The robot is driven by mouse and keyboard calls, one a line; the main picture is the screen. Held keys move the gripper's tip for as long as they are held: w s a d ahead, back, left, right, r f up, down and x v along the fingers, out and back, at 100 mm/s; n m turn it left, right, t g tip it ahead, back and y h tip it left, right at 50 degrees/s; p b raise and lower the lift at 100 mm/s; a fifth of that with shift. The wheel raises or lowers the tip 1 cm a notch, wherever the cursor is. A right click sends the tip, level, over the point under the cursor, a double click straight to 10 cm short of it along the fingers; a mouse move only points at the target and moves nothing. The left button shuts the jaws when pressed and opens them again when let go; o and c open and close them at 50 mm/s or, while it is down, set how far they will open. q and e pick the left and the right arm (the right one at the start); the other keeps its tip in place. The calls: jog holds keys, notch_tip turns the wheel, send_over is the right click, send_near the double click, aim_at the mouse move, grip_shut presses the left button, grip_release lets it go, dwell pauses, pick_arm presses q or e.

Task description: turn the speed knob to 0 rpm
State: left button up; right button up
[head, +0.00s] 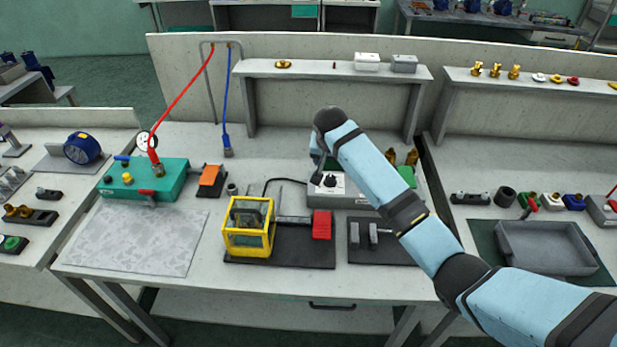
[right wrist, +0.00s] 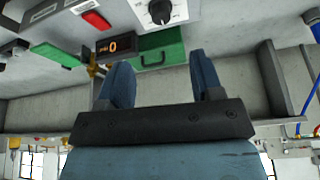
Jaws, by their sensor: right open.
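The speed knob (head: 330,180) is a dark knob on a white dial plate, on top of a grey control box (head: 345,202) at the middle of the bench. In the right wrist view the knob (right wrist: 160,12) shows at the top edge, partly cut off, with a pointer mark. A small display (right wrist: 113,45) beside it shows an orange 0. My right gripper (right wrist: 160,60) is open and empty, its two blue fingers apart from the knob. In the head view my right arm mostly hides this gripper, just above the knob. My left gripper is not in view.
A yellow-framed guard (head: 248,228) and a red block (head: 321,224) stand on a dark plate in front. A green unit (head: 145,180) with hoses stands at left. A shelf (head: 330,71) runs behind. The grey mat (head: 140,238) at front left is clear.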

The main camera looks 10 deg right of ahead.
aim_at(330, 178)
jog(key=x, duration=1.3)
jog(key=shift+w+d, duration=0.15)
jog(key=shift+w, duration=0.2)
jog(key=shift+r, duration=0.1)
jog(key=c, duration=0.9)
